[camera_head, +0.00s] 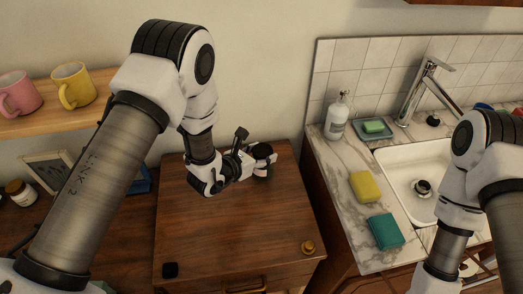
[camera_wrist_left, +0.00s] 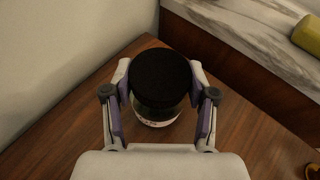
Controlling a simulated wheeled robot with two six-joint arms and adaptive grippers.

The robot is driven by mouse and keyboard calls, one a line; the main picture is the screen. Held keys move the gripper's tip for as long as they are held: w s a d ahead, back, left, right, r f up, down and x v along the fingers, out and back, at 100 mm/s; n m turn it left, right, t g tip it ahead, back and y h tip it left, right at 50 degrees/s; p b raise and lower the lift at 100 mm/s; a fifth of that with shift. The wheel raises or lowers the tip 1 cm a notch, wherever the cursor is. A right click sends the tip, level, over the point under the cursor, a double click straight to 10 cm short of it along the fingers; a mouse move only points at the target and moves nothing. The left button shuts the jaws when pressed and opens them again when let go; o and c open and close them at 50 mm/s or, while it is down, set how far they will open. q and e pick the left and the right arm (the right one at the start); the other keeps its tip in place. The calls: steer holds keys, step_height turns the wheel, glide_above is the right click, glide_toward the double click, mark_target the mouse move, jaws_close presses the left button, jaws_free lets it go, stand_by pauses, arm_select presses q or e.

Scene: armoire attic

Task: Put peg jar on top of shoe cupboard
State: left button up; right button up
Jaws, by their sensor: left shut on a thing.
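The peg jar (camera_wrist_left: 160,85) has a black lid and a clear glass body in the left wrist view. In the head view it shows small at the fingertips (camera_head: 265,155), partly covered by the gripper. My left gripper (camera_wrist_left: 160,100) is shut on the jar, one finger on each side; it also shows in the head view (camera_head: 258,160). The jar is upright over the back right part of the brown wooden cupboard top (camera_head: 220,230). I cannot tell whether its base touches the wood. My right arm is at the right, its gripper out of sight.
A marble counter (camera_head: 340,165) with a soap bottle (camera_head: 337,120), a yellow sponge (camera_head: 365,187), a teal sponge (camera_head: 385,232) and a sink (camera_head: 405,185) stands at the right.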

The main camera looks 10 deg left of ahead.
arm_select(q)
steer(key=o, duration=1.3)
steer(key=shift+f, duration=0.1)
steer(key=shift+r, duration=0.25)
steer(key=b+v, duration=0.2)
steer(key=v, duration=1)
steer(key=shift+s+d+f, duration=0.1)
steer(key=shift+s, duration=0.05)
